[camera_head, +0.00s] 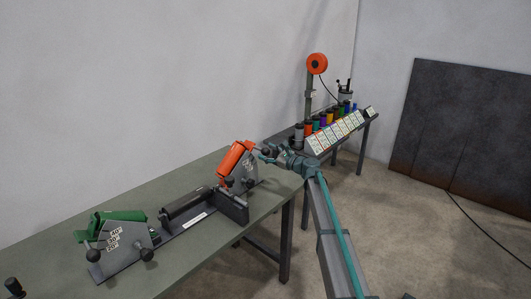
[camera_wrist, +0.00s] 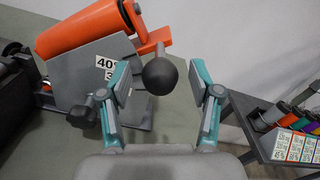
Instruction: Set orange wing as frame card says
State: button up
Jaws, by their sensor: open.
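The orange wing (camera_head: 236,158) is a roller tilted upward on a grey side plate at the right end of the frame on the bench. In the wrist view its roller (camera_wrist: 85,28) is at upper left, above the grey plate (camera_wrist: 95,80) with number labels, one reading 40. A black ball knob (camera_wrist: 160,74) on a short stem hangs from the orange part. My gripper (camera_head: 270,153) is open; in the wrist view its fingers (camera_wrist: 159,88) stand either side of the knob, with visible gaps. A small white card (camera_head: 195,221) lies on the frame, unreadable.
A second black knob (camera_wrist: 87,116) sits low on the plate, left of my fingers. A green wing (camera_head: 110,222) on a labelled plate is at the frame's left end. A rear table (camera_head: 350,137) holds coloured spools and cards. Bare bench (camera_head: 150,190) lies behind the frame.

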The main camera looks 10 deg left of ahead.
jog(key=v, duration=1)
jog(key=shift+s+d, duration=0.15)
jog(key=s+d+f+n+g+h, duration=0.3)
jog(key=s+f+n, duration=0.2)
jog(key=s+f, duration=0.65)
jog(key=s+d+f+n+g+h, duration=0.3)
jog(key=s+f+n, duration=0.2)
jog(key=s+f, duration=0.65)
jog(key=s+d+f+n+g+h, duration=0.25)
jog(key=s+f+n, duration=0.4)
jog(key=f, duration=0.95)
jog(key=s+d+f+n+g+h, duration=0.1)
jog(key=s+d+f, duration=0.3)
jog(key=s, duration=1.1)
jog(key=s+d+f+n+g+h, duration=0.1)
jog(key=s+d+f+g+h, duration=0.2)
jog(key=s, duration=1.3)
jog(key=s+d+f+n+g+h, duration=0.1)
jog(key=s+d+f+g, duration=0.3)
jog(key=s, duration=1.1)
notch_tip(320, 180, down, 5)
jog(key=shift+s+d+r+n+h, duration=0.15)
jog(key=shift+s+d+n+h, duration=0.2)
jog(key=shift+d+h, duration=0.6)
